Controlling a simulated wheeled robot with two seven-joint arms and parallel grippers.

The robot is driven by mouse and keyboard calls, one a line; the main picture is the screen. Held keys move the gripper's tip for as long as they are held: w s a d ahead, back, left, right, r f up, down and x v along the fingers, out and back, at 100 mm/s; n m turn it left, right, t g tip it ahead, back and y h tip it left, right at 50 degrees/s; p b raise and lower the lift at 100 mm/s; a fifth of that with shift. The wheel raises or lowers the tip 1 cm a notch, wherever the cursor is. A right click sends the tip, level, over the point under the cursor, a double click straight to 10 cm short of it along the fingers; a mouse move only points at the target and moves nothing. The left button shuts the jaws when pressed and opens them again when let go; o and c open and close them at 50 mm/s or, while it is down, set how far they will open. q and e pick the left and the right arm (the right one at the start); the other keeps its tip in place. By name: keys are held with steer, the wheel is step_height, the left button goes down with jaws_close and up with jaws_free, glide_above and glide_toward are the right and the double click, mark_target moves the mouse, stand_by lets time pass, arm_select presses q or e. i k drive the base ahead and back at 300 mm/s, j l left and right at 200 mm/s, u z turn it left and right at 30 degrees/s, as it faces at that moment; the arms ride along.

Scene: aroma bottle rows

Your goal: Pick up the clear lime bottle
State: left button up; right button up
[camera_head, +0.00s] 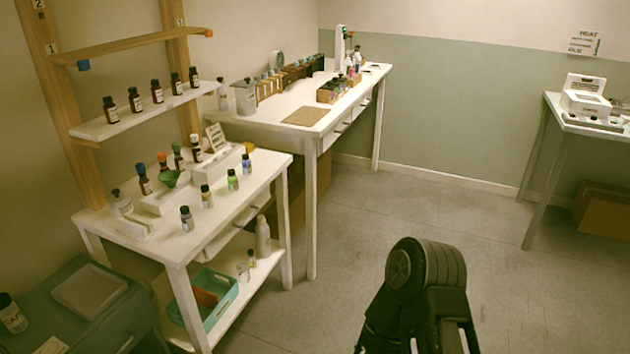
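Several small bottles stand on the white table at the left. One with a yellow-green label (207,197) stands near the table's front edge and may be the lime bottle; its label is too small to read. A bottle with a greenish label (232,180) stands to its right, and I cannot tell which is the clear lime one. Neither gripper's fingers show. A black part of my own arm is at the bottom, apart from the table.
The small white table (160,248) has a lower shelf with a teal tray (222,312). Dark bottles stand on the wall shelf (95,128). A longer white table (255,122) stands behind. Open floor (340,240) lies to the right, with another table (556,115) beyond.

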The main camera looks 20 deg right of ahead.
mark_target(232, 182)
steer(key=z, duration=0.2)
steer(key=i+l+u, duration=0.1)
steer(key=i+l, duration=0.5)
steer(key=i+l+u, duration=0.15)
steer(key=i+l, duration=0.15)
steer(key=l, duration=0.15)
steer(key=i+l, duration=0.3)
steer(key=i+l+u, duration=0.15)
steer(key=l, duration=0.35)
steer(key=i+l, duration=0.35)
steer(key=i+l+u, duration=0.15)
steer(key=l, duration=0.35)
steer(key=i, duration=0.1)
